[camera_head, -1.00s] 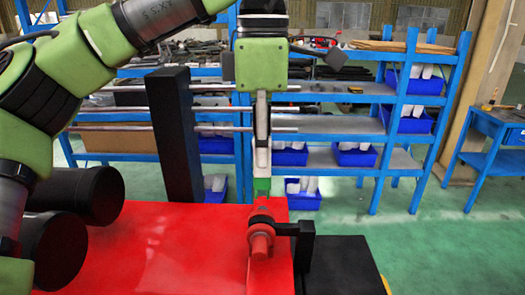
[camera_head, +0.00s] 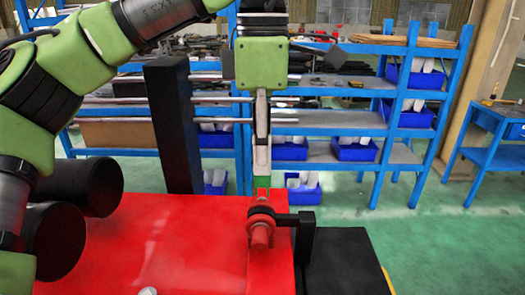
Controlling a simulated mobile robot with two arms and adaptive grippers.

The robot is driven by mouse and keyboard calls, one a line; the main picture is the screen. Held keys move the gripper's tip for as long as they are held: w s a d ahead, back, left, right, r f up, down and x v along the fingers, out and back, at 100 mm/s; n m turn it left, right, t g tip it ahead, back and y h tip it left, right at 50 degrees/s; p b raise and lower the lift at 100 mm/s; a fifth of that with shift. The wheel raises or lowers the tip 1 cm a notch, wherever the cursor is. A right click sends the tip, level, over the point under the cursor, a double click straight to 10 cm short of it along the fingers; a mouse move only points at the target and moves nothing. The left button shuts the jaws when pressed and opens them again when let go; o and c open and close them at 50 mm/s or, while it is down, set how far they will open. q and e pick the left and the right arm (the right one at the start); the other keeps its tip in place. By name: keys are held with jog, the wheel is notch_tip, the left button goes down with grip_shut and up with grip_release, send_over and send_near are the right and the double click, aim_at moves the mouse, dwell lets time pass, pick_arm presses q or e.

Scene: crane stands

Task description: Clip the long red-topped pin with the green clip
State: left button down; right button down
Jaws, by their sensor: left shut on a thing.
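My left gripper (camera_head: 262,166) hangs pointing down over the red table and is shut on the green clip (camera_head: 262,182). The clip's two thin legs point down, with red showing between them. Just below is a red-topped pin (camera_head: 261,237), seen from above, within the ring at the end of a black stand arm (camera_head: 284,218). The clip's lower end is close to the ring; I cannot tell whether it touches the pin. The pin's length below is hidden. My right gripper is not in view.
The red table top (camera_head: 165,240) is mostly clear. A black block (camera_head: 345,265) lies to its right, under the stand. A tall black post (camera_head: 173,125) with metal rods stands behind left. Blue shelves (camera_head: 350,92) are behind. A small white object (camera_head: 148,291) shows at the bottom edge.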

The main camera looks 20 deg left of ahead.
pick_arm(q)
jog(key=shift+f+b, duration=0.95)
jog(key=shift+f, duration=0.6)
jog(key=c, duration=2)
grip_release()
jog(key=shift+r, duration=0.1)
notch_tip(320, 180, up, 5)
jog(key=p, duration=0.5)
